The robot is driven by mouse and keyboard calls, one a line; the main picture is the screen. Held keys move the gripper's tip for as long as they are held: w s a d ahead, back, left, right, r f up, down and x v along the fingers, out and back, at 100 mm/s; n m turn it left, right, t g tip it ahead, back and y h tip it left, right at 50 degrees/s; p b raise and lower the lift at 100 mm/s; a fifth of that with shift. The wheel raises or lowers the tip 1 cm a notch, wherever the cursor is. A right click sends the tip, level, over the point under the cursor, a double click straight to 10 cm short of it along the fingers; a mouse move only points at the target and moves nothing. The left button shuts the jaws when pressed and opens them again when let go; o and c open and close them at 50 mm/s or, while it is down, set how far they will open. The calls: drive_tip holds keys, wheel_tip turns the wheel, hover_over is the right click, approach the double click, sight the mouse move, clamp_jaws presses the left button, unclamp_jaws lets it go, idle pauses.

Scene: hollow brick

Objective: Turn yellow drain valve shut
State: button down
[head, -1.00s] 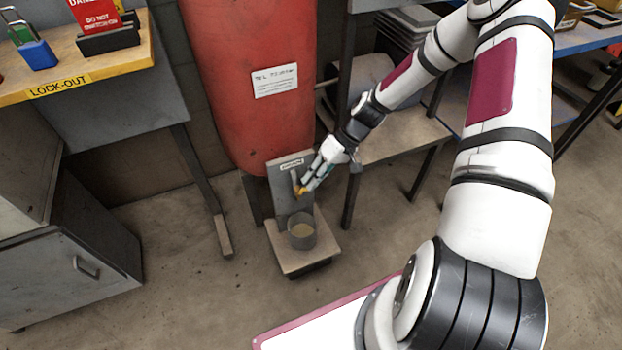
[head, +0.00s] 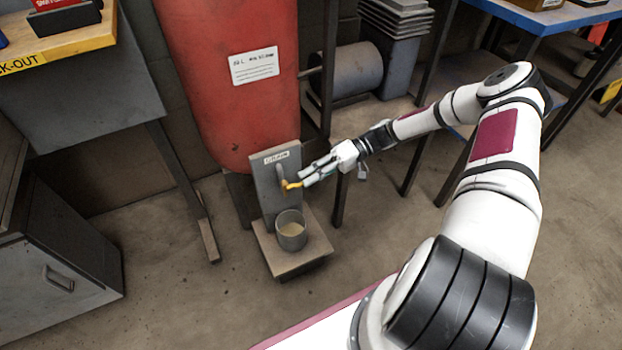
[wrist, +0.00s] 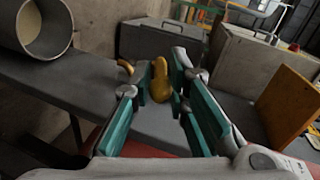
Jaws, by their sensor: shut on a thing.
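The yellow drain valve handle (head: 291,185) sticks out to the right from a grey pipe on an upright grey plate (head: 268,200) with a label, below a red tank (head: 240,90). My gripper (head: 304,180) reaches it from the right and is shut on the handle. In the wrist view the yellow handle (wrist: 160,86) lies between the teal finger pads of my gripper (wrist: 161,80). The fingers hide part of the handle in the head view.
A metal cup (head: 291,236) with pale contents stands on a small base (head: 262,240) below the valve. A table leg (head: 335,205) stands behind my gripper. The floor in front is clear.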

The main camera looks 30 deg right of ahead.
idle(0.5)
drive_tip(key=c, duration=1.7)
unclamp_jaws()
drive_tip(key=shift+d, duration=0.1)
drive_tip(key=v, duration=1.1)
drive_tip(key=shift+d, duration=0.4)
